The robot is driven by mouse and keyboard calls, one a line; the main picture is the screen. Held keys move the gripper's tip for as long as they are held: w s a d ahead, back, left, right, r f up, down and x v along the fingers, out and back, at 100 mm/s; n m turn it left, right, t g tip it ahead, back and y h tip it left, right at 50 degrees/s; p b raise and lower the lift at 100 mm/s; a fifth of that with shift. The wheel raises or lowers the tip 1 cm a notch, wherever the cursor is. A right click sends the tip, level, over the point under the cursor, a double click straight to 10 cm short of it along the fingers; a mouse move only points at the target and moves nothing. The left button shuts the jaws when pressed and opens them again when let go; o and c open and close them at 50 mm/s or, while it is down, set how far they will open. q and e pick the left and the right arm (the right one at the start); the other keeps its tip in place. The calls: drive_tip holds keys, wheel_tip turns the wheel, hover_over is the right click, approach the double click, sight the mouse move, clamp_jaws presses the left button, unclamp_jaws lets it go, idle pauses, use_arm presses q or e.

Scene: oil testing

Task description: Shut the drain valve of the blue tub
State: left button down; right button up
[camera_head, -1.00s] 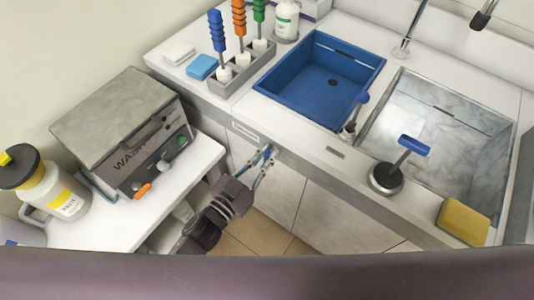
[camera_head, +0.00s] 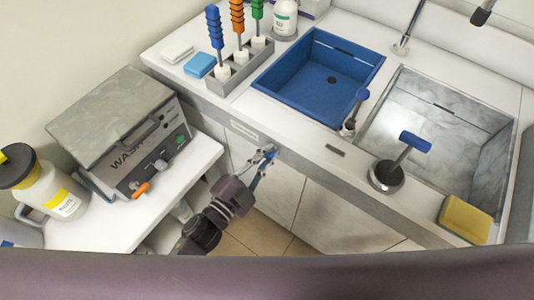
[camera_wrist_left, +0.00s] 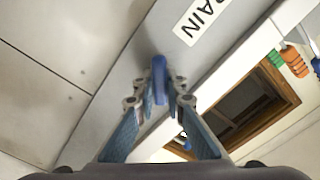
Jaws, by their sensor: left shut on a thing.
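The blue tub (camera_head: 331,83) is a basin set into the white counter. Its drain valve is on the grey front panel below the counter edge. In the left wrist view the valve's blue lever (camera_wrist_left: 159,78) stands between my fingertips, below a label reading "RAIN". My left gripper (camera_head: 267,153) reaches up to the panel from below in the head view and hides most of the valve. In the left wrist view my left gripper (camera_wrist_left: 158,99) is shut on the lever. The lever's exact turn is hard to read. My right gripper is not in view.
A side table (camera_head: 183,180) with a grey bath unit (camera_head: 120,125) stands left of my left arm. A steel sink (camera_head: 440,120), a sponge (camera_head: 466,218) and a blue-handled plunger (camera_head: 387,176) are on the right. Floor shows between the cabinets.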

use_arm(q)
drive_tip(key=m, duration=0.2)
drive_tip(key=m+b, duration=0.1)
drive_tip(key=m, duration=0.1)
drive_tip(key=shift+f+m, duration=0.2)
drive_tip(key=shift+m, duration=0.1)
drive_tip(key=shift+s+f+m+b, duration=0.1)
drive_tip(key=shift+m+b, duration=0.55)
drive_tip(key=shift+m, duration=1.25)
drive_tip(key=c, duration=2)
unclamp_jaws()
drive_tip(key=shift+o, duration=0.2)
drive_tip(key=v, duration=1.2)
